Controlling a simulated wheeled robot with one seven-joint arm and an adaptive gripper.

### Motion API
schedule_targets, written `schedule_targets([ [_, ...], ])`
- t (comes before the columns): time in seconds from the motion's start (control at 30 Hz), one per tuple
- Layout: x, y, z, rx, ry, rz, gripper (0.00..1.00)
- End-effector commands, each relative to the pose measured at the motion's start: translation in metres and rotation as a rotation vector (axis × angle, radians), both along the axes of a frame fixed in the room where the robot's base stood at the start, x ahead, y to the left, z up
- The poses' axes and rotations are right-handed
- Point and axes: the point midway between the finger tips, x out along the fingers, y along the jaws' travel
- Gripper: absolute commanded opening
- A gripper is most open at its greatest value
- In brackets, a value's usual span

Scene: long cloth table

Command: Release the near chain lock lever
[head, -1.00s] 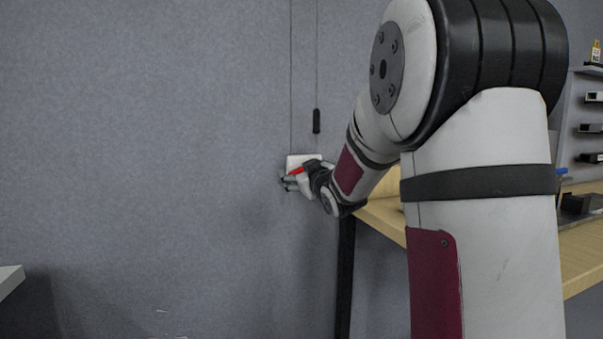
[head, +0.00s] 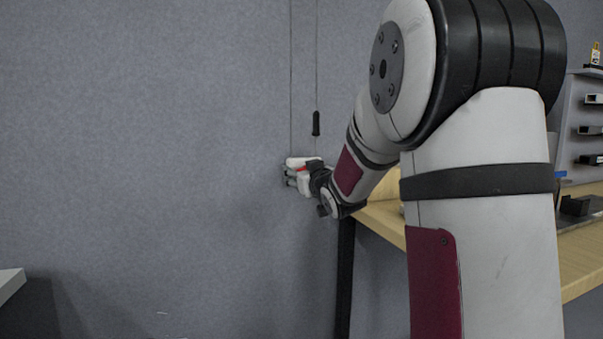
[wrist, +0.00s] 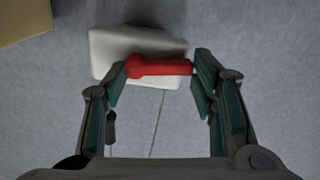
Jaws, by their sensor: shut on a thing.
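The chain lock is a white block on the grey wall, with a red lever (wrist: 160,67) across its front in the wrist view. The white block (wrist: 115,50) lies behind the fingers. My gripper (wrist: 159,75) is shut on the red lever, with one finger at each end of it. In the head view my gripper (head: 300,180) is at the wall, covering much of the white block (head: 296,161). Only a small bit of the red lever (head: 303,169) shows there.
Two thin cords run down the wall above the lock, one with a black handle (head: 316,124). A wooden table (head: 385,219) with a dark leg stands right of the lock. The wall to the left is bare.

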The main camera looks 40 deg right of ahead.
Motion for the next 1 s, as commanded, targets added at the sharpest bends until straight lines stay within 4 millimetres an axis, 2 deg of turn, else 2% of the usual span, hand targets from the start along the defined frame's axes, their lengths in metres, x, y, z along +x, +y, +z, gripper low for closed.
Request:
schedule_targets([
  [0.03,0.000,0.000,0.000,0.002,-0.002,-0.001,0.24],
  [0.07,0.000,0.000,0.000,0.002,-0.002,-0.001,0.57],
  [0.13,0.000,0.000,0.000,0.002,-0.002,-0.001,0.72],
  [0.43,0.000,0.000,0.000,0.000,-0.001,0.000,0.72],
  [0.57,-0.007,0.002,0.000,0.000,0.000,-0.001,0.72],
  [0.67,-0.020,0.006,0.001,0.000,-0.001,-0.001,0.72],
  [1.0,-0.085,0.025,0.001,0.001,-0.001,-0.001,0.72],
])
